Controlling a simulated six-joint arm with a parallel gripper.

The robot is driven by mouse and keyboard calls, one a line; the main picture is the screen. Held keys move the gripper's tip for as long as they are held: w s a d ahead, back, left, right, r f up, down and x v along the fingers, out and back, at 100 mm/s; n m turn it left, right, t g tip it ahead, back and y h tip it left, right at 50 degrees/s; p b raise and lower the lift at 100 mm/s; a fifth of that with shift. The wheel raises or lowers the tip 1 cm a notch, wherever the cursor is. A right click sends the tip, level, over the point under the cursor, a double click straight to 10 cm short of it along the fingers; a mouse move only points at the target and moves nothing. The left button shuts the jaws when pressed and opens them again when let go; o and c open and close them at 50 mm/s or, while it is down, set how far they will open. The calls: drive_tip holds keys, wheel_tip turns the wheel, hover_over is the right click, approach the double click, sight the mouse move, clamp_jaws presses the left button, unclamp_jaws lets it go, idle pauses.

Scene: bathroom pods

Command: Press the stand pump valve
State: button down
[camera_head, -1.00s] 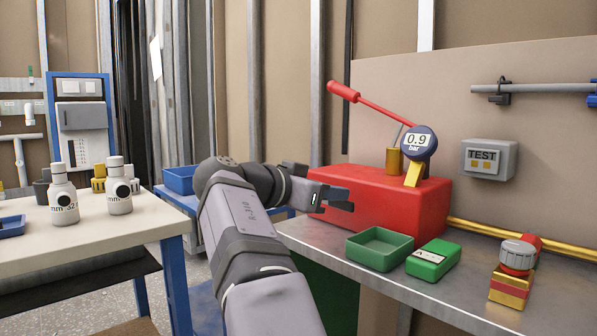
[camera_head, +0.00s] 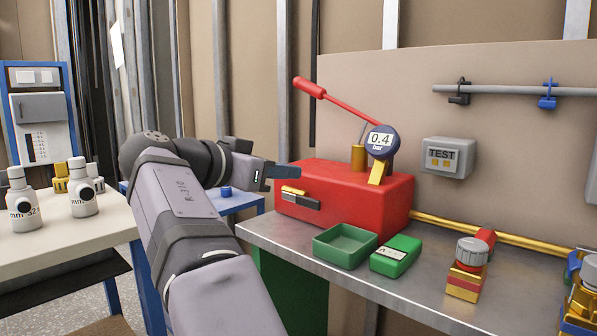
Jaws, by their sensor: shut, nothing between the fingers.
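The stand pump is a red box (camera_head: 360,196) on the metal bench, with a red lever (camera_head: 335,102) raised to the upper left. Its round dark gauge (camera_head: 380,141) reads 0.4 bar. A small grey and gold fitting, which looks like the valve (camera_head: 301,198), sits low on the box's left front. My gripper (camera_head: 284,172) is shut and empty, pointing right, at the left end of the pump. In the picture its tip is just above and left of the valve; whether it touches the box cannot be told.
A green tray (camera_head: 345,246) and a green device (camera_head: 396,256) lie in front of the pump. A brass fitting with a grey knob (camera_head: 470,255) stands to the right. A grey TEST box (camera_head: 447,157) hangs on the wall. A white table (camera_head: 90,228) with bottles is at left.

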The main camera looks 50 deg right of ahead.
drive_tip(key=shift+p+v, duration=0.4)
drive_tip(key=shift+v, duration=2.4)
